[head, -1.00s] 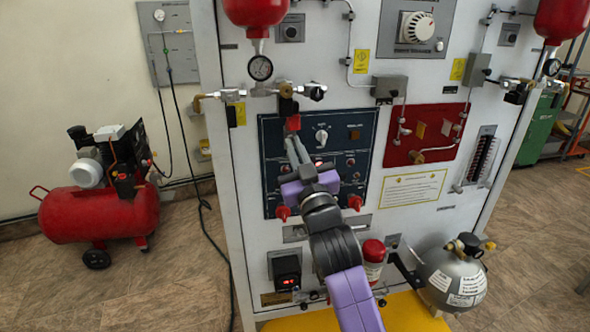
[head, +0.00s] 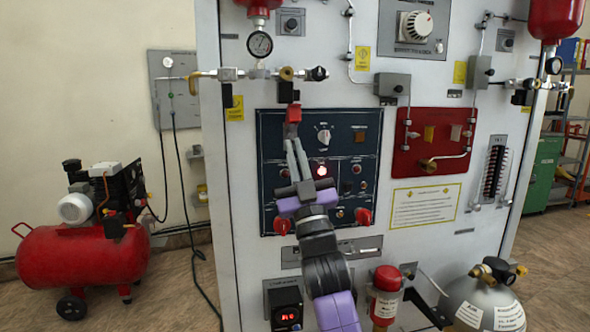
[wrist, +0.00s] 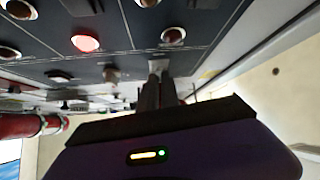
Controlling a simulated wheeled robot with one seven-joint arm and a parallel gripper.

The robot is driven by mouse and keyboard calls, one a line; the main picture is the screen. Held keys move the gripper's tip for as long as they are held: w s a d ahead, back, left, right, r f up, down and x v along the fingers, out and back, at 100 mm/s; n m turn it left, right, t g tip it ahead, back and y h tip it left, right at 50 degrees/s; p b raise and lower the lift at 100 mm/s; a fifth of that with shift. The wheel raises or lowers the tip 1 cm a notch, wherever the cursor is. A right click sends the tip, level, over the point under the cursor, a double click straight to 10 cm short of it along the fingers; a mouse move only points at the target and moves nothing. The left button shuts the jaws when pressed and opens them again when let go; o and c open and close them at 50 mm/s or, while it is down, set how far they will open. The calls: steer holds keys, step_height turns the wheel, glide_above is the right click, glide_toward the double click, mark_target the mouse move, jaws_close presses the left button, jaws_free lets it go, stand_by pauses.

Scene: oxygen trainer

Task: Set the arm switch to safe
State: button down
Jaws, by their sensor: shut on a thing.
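The dark blue panel (head: 268,150) is on the upright white console. At its upper left is a raised red switch cover (head: 293,113). My gripper (head: 293,142) reaches up to just below this cover with its two long grey fingers shut. In the wrist view the fingertips (wrist: 157,75) close on a small pale lever, which I take to be the arm switch (wrist: 157,65). The fingers hide most of it, and its exact position cannot be told. A red lamp (head: 322,170) glows on the panel, and it also shows in the wrist view (wrist: 85,43).
A red panel (head: 433,140) is on the right. A gas pipe with a gauge (head: 259,44) runs above. A red compressor (head: 80,255) stands at the left.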

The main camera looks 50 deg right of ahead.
steer(key=shift+f+t+b, duration=0.15)
steer(key=shift+t+b, duration=0.15)
steer(key=shift+b, duration=0.1)
steer(key=c, duration=1.6)
jaws_free()
steer(key=b+v, duration=0.1)
steer(key=v, duration=0.6)
steer(key=shift+s+a+f, duration=0.1)
steer(key=shift+s+f, duration=0.05)
steer(key=shift+f, duration=0.15)
